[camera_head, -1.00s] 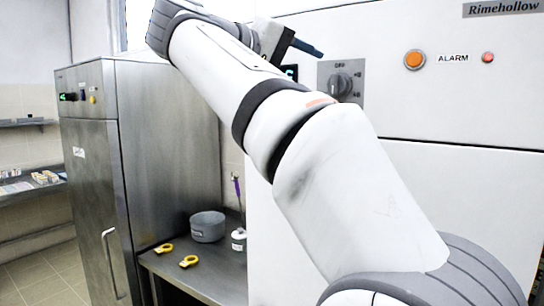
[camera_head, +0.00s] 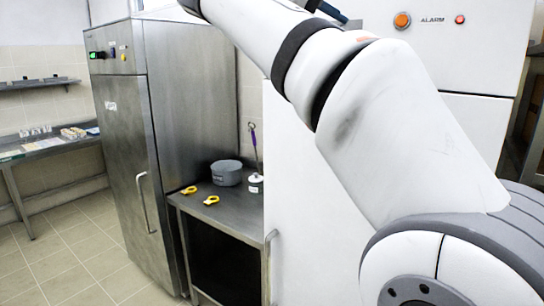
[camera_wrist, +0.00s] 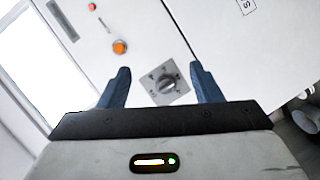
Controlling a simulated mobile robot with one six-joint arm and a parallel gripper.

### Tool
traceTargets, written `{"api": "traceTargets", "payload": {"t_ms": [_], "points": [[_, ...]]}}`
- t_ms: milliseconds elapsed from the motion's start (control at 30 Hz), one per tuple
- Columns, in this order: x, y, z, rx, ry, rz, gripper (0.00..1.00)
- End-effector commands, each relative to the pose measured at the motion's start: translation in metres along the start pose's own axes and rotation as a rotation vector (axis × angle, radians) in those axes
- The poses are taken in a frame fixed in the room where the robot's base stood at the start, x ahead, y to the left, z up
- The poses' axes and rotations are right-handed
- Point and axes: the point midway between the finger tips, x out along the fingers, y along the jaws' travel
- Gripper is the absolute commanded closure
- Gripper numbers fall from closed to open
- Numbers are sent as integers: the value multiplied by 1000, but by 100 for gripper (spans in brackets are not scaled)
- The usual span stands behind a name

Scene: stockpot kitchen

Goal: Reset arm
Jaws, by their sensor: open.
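My gripper (camera_wrist: 160,68) is open and empty, with two dark blue fingers spread apart in the wrist view. In the head view only a dark part of it (camera_head: 330,12) shows at the top edge, and the rest is out of frame. My white arm reaches up and to the left across the head view. In the wrist view a grey knob (camera_wrist: 167,83) on a square plate shows between the fingers, on a white cabinet front. I see no contact between the fingers and the cabinet.
The white cabinet (camera_head: 470,60) has an orange button (camera_head: 402,20) and a red light (camera_head: 460,19) marked ALARM. A steel table (camera_head: 225,212) holds a grey pot (camera_head: 226,172), yellow things (camera_head: 190,190) and a white container (camera_head: 255,183). A steel fridge (camera_head: 130,150) stands left; floor (camera_head: 60,255) is open there.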

Motion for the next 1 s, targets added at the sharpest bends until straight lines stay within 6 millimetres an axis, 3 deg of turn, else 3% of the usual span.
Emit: {"api": "traceTargets", "payload": {"t_ms": [267,467,600,733,900,1000], "points": [[38,-41,26,-88,-9,-130,42],[71,-93,69,-148,-37,-299,42],[94,-151,130,-156,-90,-490,42],[102,-208,197,-108,-159,-677,42],[94,-279,286,36,-274,-894,42],[84,-313,328,141,-340,-986,42]]}}
